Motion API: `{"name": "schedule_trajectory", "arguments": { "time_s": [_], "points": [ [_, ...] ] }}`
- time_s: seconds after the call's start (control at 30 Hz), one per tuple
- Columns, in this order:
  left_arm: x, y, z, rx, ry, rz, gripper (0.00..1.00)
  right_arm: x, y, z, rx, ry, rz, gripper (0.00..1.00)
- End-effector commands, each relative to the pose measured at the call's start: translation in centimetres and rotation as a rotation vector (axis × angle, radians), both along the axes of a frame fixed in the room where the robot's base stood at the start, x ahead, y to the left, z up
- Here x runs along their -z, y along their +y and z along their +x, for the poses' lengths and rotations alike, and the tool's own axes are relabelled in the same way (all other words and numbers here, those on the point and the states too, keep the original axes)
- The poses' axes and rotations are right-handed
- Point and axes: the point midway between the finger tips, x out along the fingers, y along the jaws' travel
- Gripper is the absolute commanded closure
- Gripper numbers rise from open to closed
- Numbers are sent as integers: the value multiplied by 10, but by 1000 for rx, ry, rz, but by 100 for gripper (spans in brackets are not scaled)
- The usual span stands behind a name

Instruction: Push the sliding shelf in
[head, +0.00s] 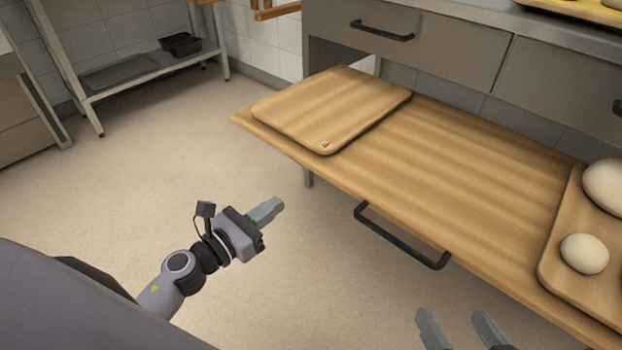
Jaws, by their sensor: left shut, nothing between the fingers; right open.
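The sliding shelf (440,150) is a wooden board pulled out from under a drawer unit. A black bar handle (400,238) is fixed along its front edge. My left gripper (272,208) is shut and empty, over the floor to the left of the handle and apart from the shelf. My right gripper (458,328) shows only its two fingers at the bottom edge. They are open and empty, below the handle in the picture; I cannot tell their distance to the shelf.
A wooden cutting board (330,108) lies on the shelf's left end. Another board (562,250) at the right holds dough balls (584,253). A drawer (415,45) sits above the shelf. A metal rack (150,70) stands at back left. The floor (200,130) between is clear.

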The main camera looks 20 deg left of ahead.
Motion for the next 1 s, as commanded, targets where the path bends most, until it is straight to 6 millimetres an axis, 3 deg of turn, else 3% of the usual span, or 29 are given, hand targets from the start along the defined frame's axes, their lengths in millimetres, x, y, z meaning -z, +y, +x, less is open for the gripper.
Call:
{"name": "schedule_trajectory", "arguments": {
  "time_s": [0.6,1.0],
  "points": [
    [0,-32,90,-2,-2,-2,100,1,1,0,-2,8,4,6],
    [0,-40,109,-2,1,-3,100,0,0,0,2,-5,-2,6]
  ]
}}
